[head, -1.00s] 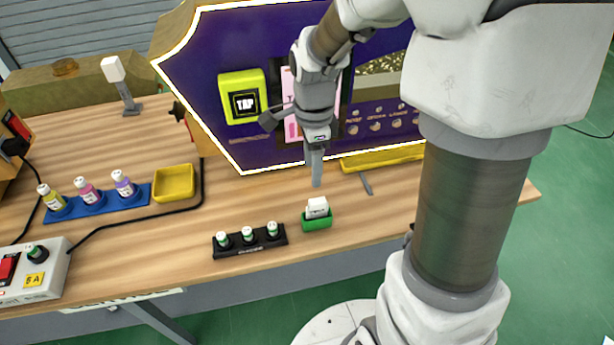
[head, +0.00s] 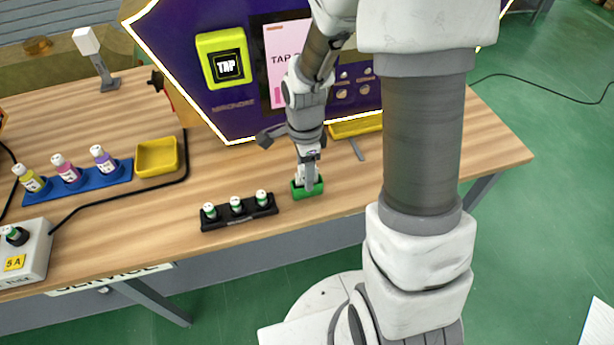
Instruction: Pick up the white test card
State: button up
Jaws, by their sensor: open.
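The white test card (head: 299,173) stands in a small green holder (head: 297,192) on the wooden table, right of the black vial rack. In the head view my gripper (head: 309,186) points down in front of the holder and hides most of the card. Only a sliver of white shows beside the finger. The gripper is open. I cannot tell whether its fingers are around the card or only in front of it.
A black rack (head: 238,220) with three small vials stands left of the holder. A yellow tray (head: 157,157) and a blue rack (head: 77,181) of bottles stand farther left. The purple vending machine (head: 185,60) rises behind. The table right of the holder is mostly clear.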

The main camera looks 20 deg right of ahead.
grip_shut()
dwell(0.5)
